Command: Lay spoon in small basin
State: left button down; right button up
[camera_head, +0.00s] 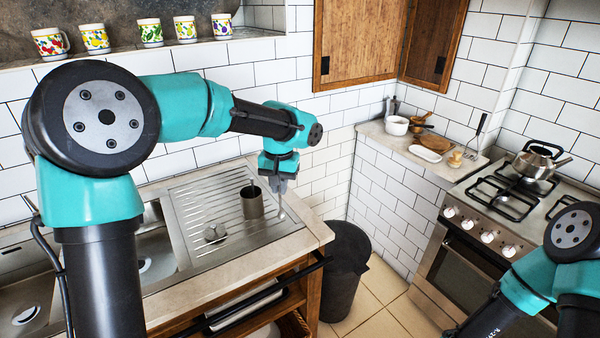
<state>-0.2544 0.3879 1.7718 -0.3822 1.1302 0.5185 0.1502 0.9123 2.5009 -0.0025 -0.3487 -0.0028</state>
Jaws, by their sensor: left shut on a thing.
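My left gripper (281,188) points down over the right end of the steel drainboard, shut on a thin metal spoon (282,211). The spoon hangs downward below the fingers, and its upper part is hidden by them. The small basin (158,248) is part of the steel sink, left of the drainboard. My left arm hides part of it, and a drain shows at its bottom. The gripper is well to the right of this basin. Of my right arm, only links show at the lower right; its gripper is out of view.
A metal cup (251,203) stands on the drainboard (205,200) just left of the spoon, and a small metal object (215,233) lies nearer the front. A larger basin (25,300) is at far left. A black bin (345,270) stands right of the counter.

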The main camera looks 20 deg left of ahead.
pick_arm(q)
jog(key=s+a+f+n+g+h, duration=0.1)
jog(key=a+n, duration=0.4)
jog(key=a, duration=0.9)
jog(key=s+a+f+n+g+h, duration=0.2)
jog(key=s+a+f+n, duration=0.2)
jog(key=a, duration=1.1)
jog(key=s+a+f+n+g+h, duration=0.1)
jog(key=s+a+n, duration=0.5)
jog(key=a, duration=0.8)
jog(key=shift+s+a+f+n+h, duration=0.2)
jog(key=shift+f+n+h, duration=0.1)
jog(key=shift+f+h, duration=0.4)
jog(key=shift+f, duration=0.15)
notch_tip(320, 180, down, 23)
jog(key=shift+f, duration=0.1)
